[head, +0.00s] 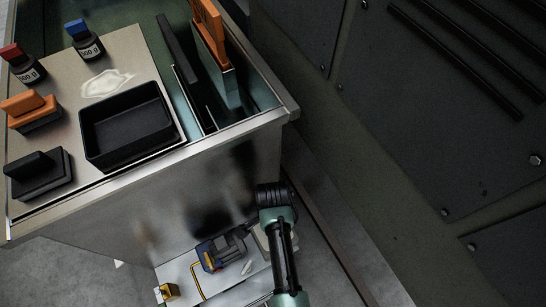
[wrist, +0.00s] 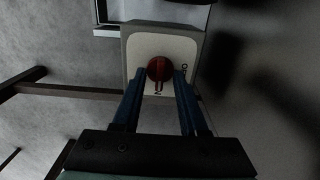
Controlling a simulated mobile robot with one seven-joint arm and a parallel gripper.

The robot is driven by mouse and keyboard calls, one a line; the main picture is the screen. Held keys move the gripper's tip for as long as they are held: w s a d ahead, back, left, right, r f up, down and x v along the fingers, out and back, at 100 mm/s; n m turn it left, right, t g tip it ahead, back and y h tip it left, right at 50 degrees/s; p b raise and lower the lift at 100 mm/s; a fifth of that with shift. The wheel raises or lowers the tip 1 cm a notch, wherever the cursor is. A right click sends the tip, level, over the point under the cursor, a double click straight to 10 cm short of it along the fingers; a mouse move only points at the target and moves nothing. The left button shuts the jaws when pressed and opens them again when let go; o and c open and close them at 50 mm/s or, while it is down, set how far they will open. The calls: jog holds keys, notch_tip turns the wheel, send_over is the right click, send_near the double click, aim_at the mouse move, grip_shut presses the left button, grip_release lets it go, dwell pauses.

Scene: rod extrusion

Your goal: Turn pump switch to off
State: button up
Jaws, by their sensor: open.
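The pump switch is a round red knob (wrist: 159,69) on a pale square plate (wrist: 143,45) in the wrist view. Its ridge runs up and down in the picture. Lettering below the knob seems to end in N. Other lettering starting with O stands to its right, partly covered by a finger. My gripper (wrist: 160,76) is open, with one blue finger on each side of the knob. I cannot tell whether the fingers touch it. In the head view my arm reaches down beside the metal bench, and the knob cannot be made out there.
A metal bench (head: 215,170) stands close to my arm, with a black tray (head: 128,125), bottles and orange-handled tools on top. Below it a blue and dark device (head: 220,250) sits on a pale base beside a yellow bent bar (head: 196,281). A dark panelled wall (head: 410,120) rises at the right.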

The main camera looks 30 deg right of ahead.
jog(key=shift+f, duration=0.2)
grip_shut()
jog(key=shift+r+n+p, duration=0.1)
jog(key=shift+n+p, duration=0.2)
jog(key=shift+p, duration=0.1)
jog(key=n+p, duration=0.2)
jog(key=n, duration=0.1)
jog(key=shift+r, duration=0.1)
jog(key=n+p, duration=0.3)
jog(key=n, duration=0.2)
jog(key=n+p, duration=0.1)
jog(key=n, duration=0.3)
jog(key=shift+n, duration=0.4)
jog(key=shift+n+p, duration=0.55)
jog(key=shift+n, duration=1.65)
jog(key=shift+f, duration=0.2)
